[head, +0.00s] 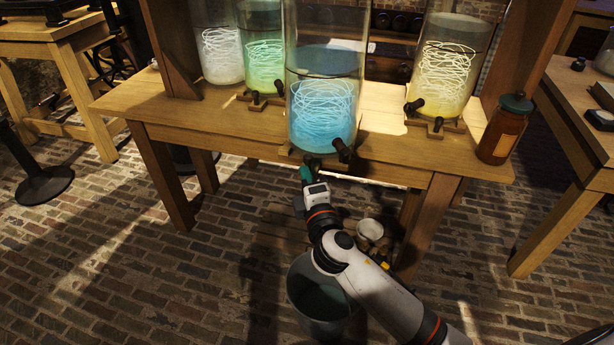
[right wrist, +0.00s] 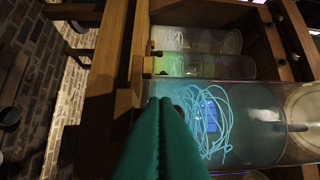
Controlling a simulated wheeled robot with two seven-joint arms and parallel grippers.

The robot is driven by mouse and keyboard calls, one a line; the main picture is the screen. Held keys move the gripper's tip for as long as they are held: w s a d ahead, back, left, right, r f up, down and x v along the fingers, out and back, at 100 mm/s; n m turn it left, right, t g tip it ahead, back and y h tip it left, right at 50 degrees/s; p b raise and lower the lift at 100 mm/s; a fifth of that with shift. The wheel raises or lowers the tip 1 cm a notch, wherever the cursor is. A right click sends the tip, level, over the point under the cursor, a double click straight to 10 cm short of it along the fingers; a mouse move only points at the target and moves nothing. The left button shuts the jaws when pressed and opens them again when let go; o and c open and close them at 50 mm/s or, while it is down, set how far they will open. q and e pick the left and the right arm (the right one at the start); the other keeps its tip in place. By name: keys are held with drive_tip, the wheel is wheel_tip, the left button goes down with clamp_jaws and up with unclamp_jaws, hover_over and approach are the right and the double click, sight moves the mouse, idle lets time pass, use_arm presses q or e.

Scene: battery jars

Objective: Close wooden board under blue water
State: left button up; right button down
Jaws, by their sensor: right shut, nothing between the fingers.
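The jar of blue water (head: 322,100) stands at the front edge of the wooden table, with a dark tap (head: 342,150) low on its right side. In the right wrist view the blue jar (right wrist: 215,120) lies just beyond my fingertips. My right gripper (head: 306,172) is below the jar's base, at the table's front edge. Its green fingers (right wrist: 167,105) are together and hold nothing. I cannot make out a separate wooden board under the blue jar; the gripper and jar base cover that spot. My left gripper is not in view.
A white jar (head: 220,50), a green jar (head: 264,60) and a yellow jar (head: 440,75) stand behind on the table (head: 180,112). A brown bottle (head: 503,130) stands at the right end. A metal bucket (head: 318,300) and a small white pot (head: 370,229) are below.

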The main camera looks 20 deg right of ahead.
sight(316, 151)
drive_tip(key=shift+w+d, duration=0.1)
idle(0.3)
